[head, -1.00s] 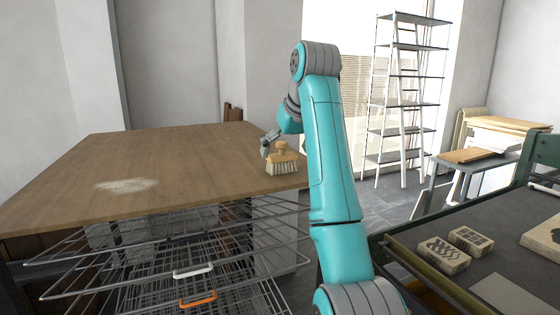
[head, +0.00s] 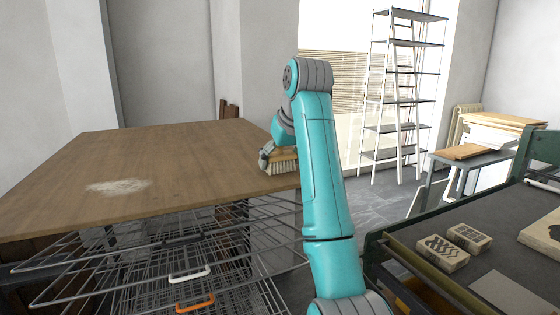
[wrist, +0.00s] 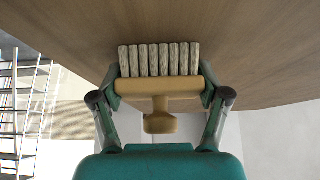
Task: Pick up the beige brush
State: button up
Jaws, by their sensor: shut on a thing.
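The beige brush (wrist: 158,88) has a tan wooden block with a knob handle and several pale bristle tufts. In the wrist view my gripper (wrist: 160,92) has its two fingers against both ends of the block, shut on it. In the head view the brush (head: 284,158) is at the right edge of the wooden tabletop (head: 190,160), partly hidden by my gripper (head: 266,157) and arm. I cannot tell whether the bristles touch the tabletop.
A pale powder patch (head: 118,187) lies on the tabletop. Wire drying racks (head: 150,265) are under it. At the right, a press bed (head: 490,262) holds two carved blocks (head: 444,253). A white ladder shelf (head: 395,100) stands behind.

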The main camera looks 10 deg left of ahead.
jog(key=shift+r, duration=0.1)
notch_tip(320, 180, up, 10)
jog(key=shift+f, duration=0.1)
jog(key=shift+w, duration=0.1)
dwell(0.3)
jog(key=o, duration=0.5)
jog(key=c, duration=0.4)
